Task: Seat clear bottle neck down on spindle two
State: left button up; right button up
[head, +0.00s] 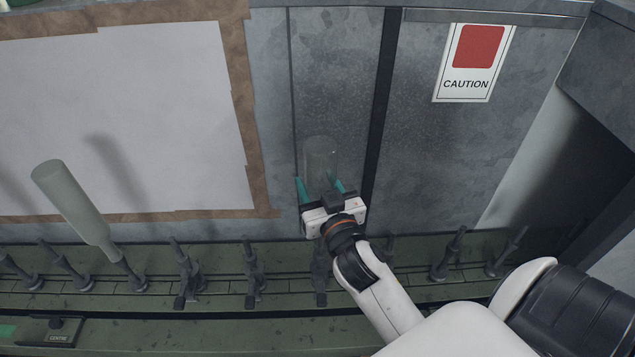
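A clear bottle (320,155) stands roughly upright with its base up, in front of the grey cabinet wall. My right gripper (321,188), with green fingers, comes in from the lower right and is shut on this bottle. The bottle's lower part and neck are hidden behind the gripper. Dark spindles stand in a row on a green rail (215,289); one spindle (320,272) is below my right gripper. Whether the bottle touches a spindle cannot be told. I cannot tell which spindle is number two. My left gripper is not in view.
A frosted pale bottle (70,200) sits neck down, tilted, on a spindle (127,272) at left. Bare spindles (251,272) stand between the two bottles, with more (450,255) at right. A "CENTRE" plate (60,337) is at lower left. A caution sign (474,62) hangs on the wall.

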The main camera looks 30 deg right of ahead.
jog(key=shift+f+b, duration=0.45)
jog(key=shift+f, duration=0.3)
jog(key=shift+f, duration=0.1)
jog(key=shift+f+b, duration=0.5)
jog(key=shift+f, duration=0.1)
jog(key=o, duration=1.3)
jog(key=shift+o, duration=0.2)
jog(key=shift+f, duration=0.1)
